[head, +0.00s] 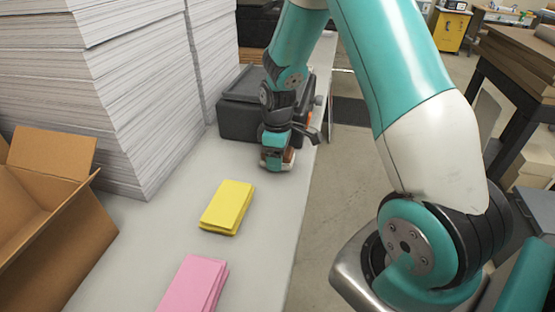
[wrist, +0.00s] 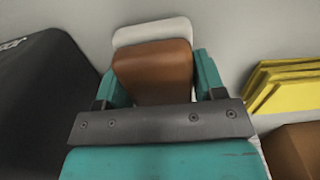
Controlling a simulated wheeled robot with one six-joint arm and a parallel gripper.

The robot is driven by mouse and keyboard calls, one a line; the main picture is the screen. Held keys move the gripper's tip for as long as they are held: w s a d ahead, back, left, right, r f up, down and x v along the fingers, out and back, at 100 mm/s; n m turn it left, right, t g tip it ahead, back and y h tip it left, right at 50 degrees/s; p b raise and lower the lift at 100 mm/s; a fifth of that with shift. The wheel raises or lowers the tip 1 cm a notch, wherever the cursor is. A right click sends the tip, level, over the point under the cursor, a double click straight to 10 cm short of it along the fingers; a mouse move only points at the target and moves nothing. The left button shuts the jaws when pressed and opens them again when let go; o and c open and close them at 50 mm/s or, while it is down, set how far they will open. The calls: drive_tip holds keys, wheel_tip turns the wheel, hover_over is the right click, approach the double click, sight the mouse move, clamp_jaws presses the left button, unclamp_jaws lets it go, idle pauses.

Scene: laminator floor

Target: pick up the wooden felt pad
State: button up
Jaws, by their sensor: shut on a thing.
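The wooden felt pad (wrist: 153,72) is a rounded brown block with a pale felt layer showing along its far edge in the wrist view. My gripper (wrist: 157,78) is shut on it, with one teal finger against each side. In the head view my gripper (head: 276,158) points down at the table, beside the black case, and mostly hides the pad. I cannot tell whether the pad touches the tabletop.
A black case (head: 240,118) stands close behind my gripper. A yellow pad stack (head: 228,206) and a pink one (head: 194,285) lie nearer on the table (head: 262,240). Tall paper stacks (head: 110,90) and an open cardboard box (head: 45,225) fill the left.

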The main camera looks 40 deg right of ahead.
wheel_tip(320, 180, up, 19)
drive_tip(key=b, duration=0.1)
drive_tip(key=shift+f, duration=0.2)
